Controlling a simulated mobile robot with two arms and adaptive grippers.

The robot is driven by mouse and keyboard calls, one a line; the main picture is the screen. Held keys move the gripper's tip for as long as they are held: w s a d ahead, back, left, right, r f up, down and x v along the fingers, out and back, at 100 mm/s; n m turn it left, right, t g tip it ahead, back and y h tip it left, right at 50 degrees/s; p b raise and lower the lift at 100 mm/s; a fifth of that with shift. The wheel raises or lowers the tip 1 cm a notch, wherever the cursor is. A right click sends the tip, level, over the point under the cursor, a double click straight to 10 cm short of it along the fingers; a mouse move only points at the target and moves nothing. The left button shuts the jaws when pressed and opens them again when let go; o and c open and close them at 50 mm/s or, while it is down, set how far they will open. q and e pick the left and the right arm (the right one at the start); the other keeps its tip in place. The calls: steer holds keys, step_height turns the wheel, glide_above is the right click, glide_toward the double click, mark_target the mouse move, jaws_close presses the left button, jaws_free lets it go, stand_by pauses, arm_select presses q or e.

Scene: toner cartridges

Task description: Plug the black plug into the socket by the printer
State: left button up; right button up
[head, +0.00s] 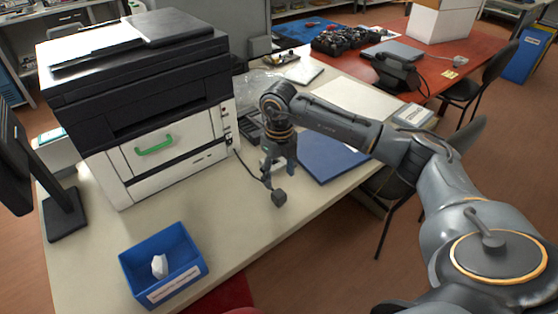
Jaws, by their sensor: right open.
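The printer (150,100) is a big black and white machine with a green handle, at the left of the desk. Its right side has a narrow panel of small dark sockets (227,122); I cannot tell which one is the task's socket. A thin black cable (247,166) runs from near this panel across the desk. A small dark block, seemingly the black plug (279,198), lies on the desk near the cable's end. My right gripper (279,174) points down just behind the plug, open, its fingers seemingly apart from it. My left gripper is out of view.
A blue bin (190,280) with a white item stands at the desk's front. A blue folder (330,156) lies under my right forearm. A monitor (62,205) stands at the left. The desk between bin and plug is clear.

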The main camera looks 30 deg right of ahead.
mark_target(279, 193)
step_height(279, 193, down, 9)
steer(key=shift+r+p, duration=0.15)
steer(key=shift+p, duration=0.2)
steer(key=c, duration=1.2)
steer(key=o, duration=0.4)
steer(key=c, duration=0.4)
steer(key=shift+r, duration=0.1)
steer(key=shift+r+p, duration=1.3)
steer(key=shift+r, duration=0.5)
steer(key=shift+r+p, duration=1.25)
steer(key=shift+r, duration=0.65)
steer(key=shift+a, duration=0.1)
